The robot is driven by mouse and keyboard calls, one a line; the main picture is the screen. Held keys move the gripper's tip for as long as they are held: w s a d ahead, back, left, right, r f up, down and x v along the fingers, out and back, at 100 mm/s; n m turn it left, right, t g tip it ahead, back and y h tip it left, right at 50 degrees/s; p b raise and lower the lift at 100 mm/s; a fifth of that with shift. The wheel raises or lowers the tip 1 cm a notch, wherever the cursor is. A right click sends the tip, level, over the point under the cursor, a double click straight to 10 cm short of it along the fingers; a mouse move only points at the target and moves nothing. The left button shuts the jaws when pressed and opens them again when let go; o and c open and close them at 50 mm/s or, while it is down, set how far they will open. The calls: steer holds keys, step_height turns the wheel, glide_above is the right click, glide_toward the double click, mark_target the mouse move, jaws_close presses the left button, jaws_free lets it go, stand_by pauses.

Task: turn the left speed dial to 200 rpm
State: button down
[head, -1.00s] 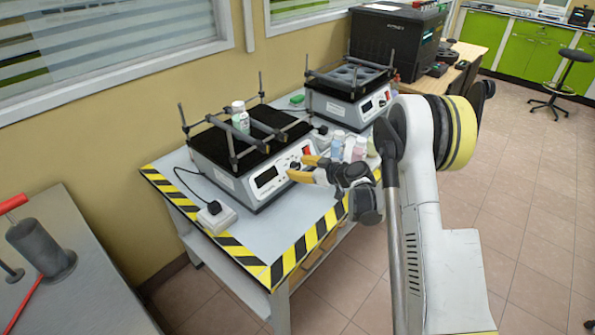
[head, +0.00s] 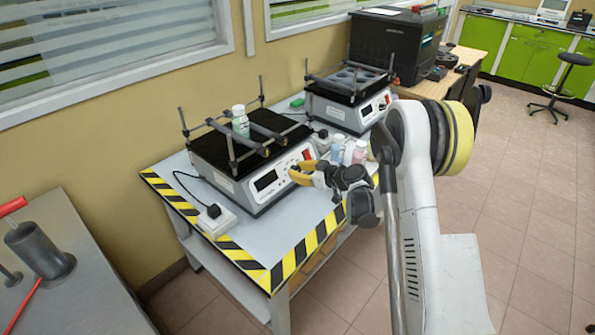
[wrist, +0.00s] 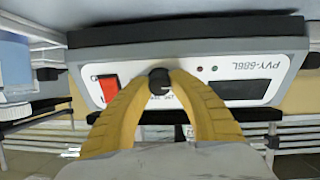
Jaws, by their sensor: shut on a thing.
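The nearer, left shaker (head: 222,176) stands on the table with its front panel toward my arm. Its small black speed dial (wrist: 159,78) shows in the wrist view, upside down, between my fingertips. My gripper (head: 292,172) is shut on this dial, with its yellow fingers (wrist: 160,88) on both sides of it. The dial's pointer mark is too small to read. The panel's dark display (head: 266,180) also shows in the wrist view (wrist: 248,90), with no readable number. A red switch (wrist: 108,88) is beside the dial.
A white bottle (head: 240,122) stands on the left shaker between its bars. A second shaker (head: 345,108) is behind it. Several small bottles (head: 348,150) stand close behind my gripper. A power socket block (head: 216,220) sits at the table's left front.

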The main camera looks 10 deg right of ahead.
steer(key=m, duration=0.5)
steer(key=shift+m+h, duration=0.3)
steer(key=m, duration=0.5)
steer(key=shift+m+g, duration=0.3)
steer(key=m, duration=0.5)
steer(key=shift+r+g+h, duration=0.1)
steer(key=shift+g+h, duration=0.2)
steer(key=shift+h, duration=0.1)
steer(key=shift+m, duration=2.3)
steer(key=c, duration=1.1)
jaws_free()
steer(key=shift+g, duration=0.3)
steer(key=shift+c, duration=0.2)
